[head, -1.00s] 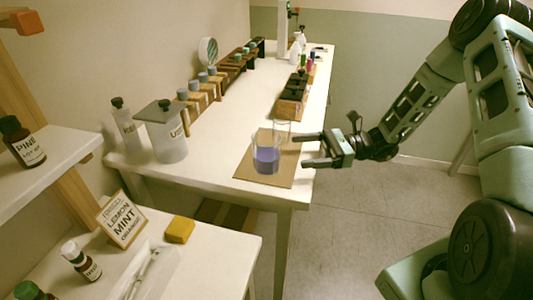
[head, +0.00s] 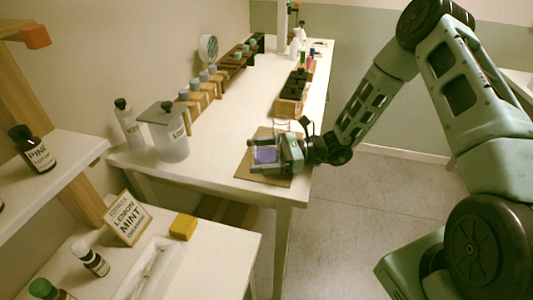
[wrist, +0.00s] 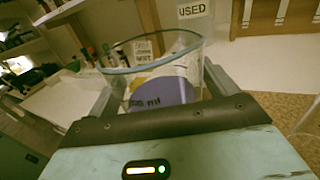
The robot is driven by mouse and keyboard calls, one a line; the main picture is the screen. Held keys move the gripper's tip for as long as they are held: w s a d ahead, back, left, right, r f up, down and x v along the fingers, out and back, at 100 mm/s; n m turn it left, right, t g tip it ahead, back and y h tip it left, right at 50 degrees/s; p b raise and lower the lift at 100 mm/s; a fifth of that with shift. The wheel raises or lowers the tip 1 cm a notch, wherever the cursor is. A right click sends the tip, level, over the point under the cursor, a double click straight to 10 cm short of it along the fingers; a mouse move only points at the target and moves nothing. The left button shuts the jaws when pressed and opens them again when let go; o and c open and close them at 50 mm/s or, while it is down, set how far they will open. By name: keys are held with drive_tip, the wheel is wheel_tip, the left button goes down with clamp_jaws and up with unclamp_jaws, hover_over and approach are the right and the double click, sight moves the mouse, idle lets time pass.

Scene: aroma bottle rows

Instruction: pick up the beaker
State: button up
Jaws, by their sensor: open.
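The beaker (head: 264,155) is clear glass with purple liquid. It stands upright on a brown mat (head: 244,166) near the front right of the white table. My gripper (head: 256,157) reaches in from the right with its fingers on either side of the beaker, and its palm hides the beaker's right part. In the wrist view the beaker (wrist: 165,85) sits between the two fingers, its rim rising above the palm. The fingers are apart; whether either one touches the glass I cannot tell.
A second clear glass (head: 282,126) stands just behind the beaker, close to my gripper. A wooden rack (head: 291,100) with dark slots lies farther back. A lidded jar (head: 170,138) stands at the left. The table between jar and mat is clear.

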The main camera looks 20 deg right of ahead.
drive_tip(key=c, duration=1.2)
drive_tip(key=shift+c, duration=0.2)
